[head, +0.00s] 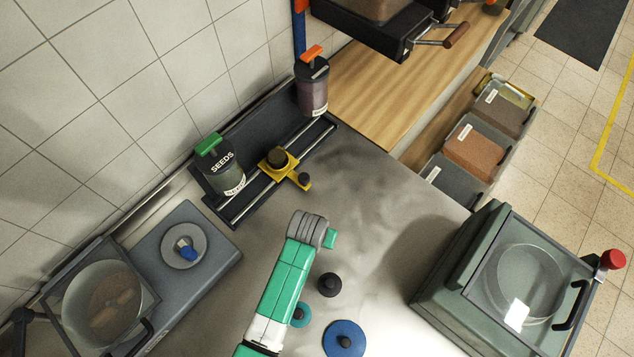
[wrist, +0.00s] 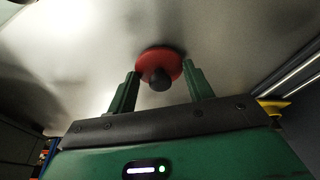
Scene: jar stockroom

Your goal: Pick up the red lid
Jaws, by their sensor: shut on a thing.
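The red lid, a round disc (wrist: 144,60) with a dark knob, shows in the wrist view between my two fingers. My gripper (wrist: 160,74) is shut on it, with one green finger at each side of its rim. A metal surface fills the view behind the lid; I cannot tell whether the lid touches it. In the head view my arm reaches over the middle of the metal counter (head: 385,190). The wrist hides the red lid there, and only a small green part of my gripper (head: 329,238) shows.
Near my arm lie a black lid (head: 329,286), a teal lid (head: 303,314) and a blue lid (head: 345,341). A rail rack holds a seeds jar (head: 226,176) and an orange-topped jar (head: 313,92). A green box (head: 443,271) stands right, a grey scale (head: 206,259) left.

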